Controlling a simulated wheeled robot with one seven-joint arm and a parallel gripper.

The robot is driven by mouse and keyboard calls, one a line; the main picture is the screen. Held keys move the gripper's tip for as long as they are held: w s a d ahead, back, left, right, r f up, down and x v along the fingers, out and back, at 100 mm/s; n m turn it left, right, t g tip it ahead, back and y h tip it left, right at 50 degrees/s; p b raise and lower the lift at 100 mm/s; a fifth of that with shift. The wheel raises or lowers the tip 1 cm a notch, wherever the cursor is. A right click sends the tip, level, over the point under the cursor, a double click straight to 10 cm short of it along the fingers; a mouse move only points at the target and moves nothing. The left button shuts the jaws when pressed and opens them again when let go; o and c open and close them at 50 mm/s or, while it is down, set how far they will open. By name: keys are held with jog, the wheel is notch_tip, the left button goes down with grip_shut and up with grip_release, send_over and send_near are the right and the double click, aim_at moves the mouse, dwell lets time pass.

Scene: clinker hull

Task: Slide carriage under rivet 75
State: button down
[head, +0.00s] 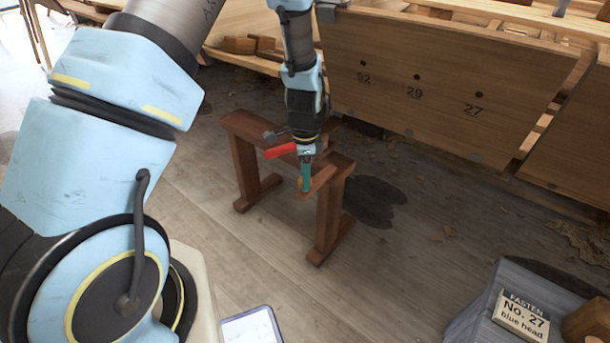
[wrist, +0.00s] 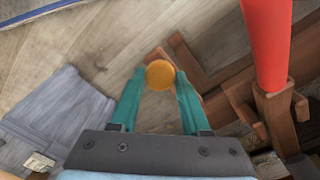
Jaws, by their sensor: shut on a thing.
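My gripper (head: 305,176), with teal fingers, points down at the brown wooden trestle (head: 332,210). In the wrist view its fingers (wrist: 160,78) are shut on a round orange-brown wooden knob (wrist: 159,73). The knob seems to sit on a short wooden bar at the trestle's near side; I cannot tell if this is the carriage. A red cylinder (head: 279,150) stands out left of the gripper; in the wrist view the red cylinder (wrist: 266,40) rises from a wooden block. The hull plank (head: 440,60) has dark rivet holes marked 92, 29 and 27. No 75 is readable.
A grey stand (head: 480,315) at lower right holds a card (head: 522,315) reading "FASTEN No. 27 blue head". A wooden block (head: 588,322) lies beside it. A white-blue panel (head: 250,328) shows at the bottom.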

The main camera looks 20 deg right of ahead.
jog(key=w+a+p, duration=0.1)
jog(key=w+a, duration=0.4)
jog(key=w, duration=0.4)
jog(key=shift+w+a, duration=0.2)
jog(key=shift+w, duration=0.2)
jog(key=shift+c, duration=1.9)
grip_release()
jog(key=shift+r, duration=0.1)
notch_tip(320, 180, up, 11)
jog(key=shift+f, duration=0.2)
